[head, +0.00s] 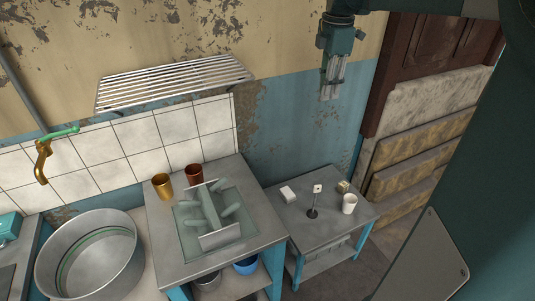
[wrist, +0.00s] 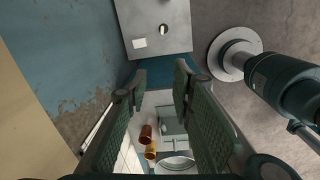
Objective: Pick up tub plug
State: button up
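A small dark round piece with a thin upright stem and a pale top (head: 313,212) stands on the low side table (head: 290,235). It may be the tub plug, but it is too small to be sure. In the wrist view, a small dark-and-white thing (wrist: 164,29) shows on the grey tabletop, probably the same piece. My gripper (head: 331,92) hangs high above the side table, near the blue wall, pointing down. In the wrist view its two green-padded fingers (wrist: 160,80) stand apart with nothing between them. It is open and touches nothing.
A white block (head: 288,194), white cup (head: 349,204) and small yellowish box (head: 343,186) share the side table. A metal tub (head: 90,270) stands left. A wall rack (head: 175,83) juts out above.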

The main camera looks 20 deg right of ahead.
jog(key=n, duration=0.2)
send_over(317, 191)
jog(key=f, duration=0.2)
jog(key=shift+g, duration=0.4)
jog(key=f, duration=4.9)
jog(key=shift+w+d+f+b, duration=0.2)
jog(key=shift+w+f+b, duration=0.1)
jog(key=shift+f+b, duration=0.1)
jog(key=shift+f, duration=0.6)
jog(key=shift+f+b, duration=0.3)
jog(key=shift+f, duration=1)
jog(key=shift+f+b, duration=0.9)
jog(key=shift+f, duration=1.7)
jog(key=shift+c, duration=0.6)
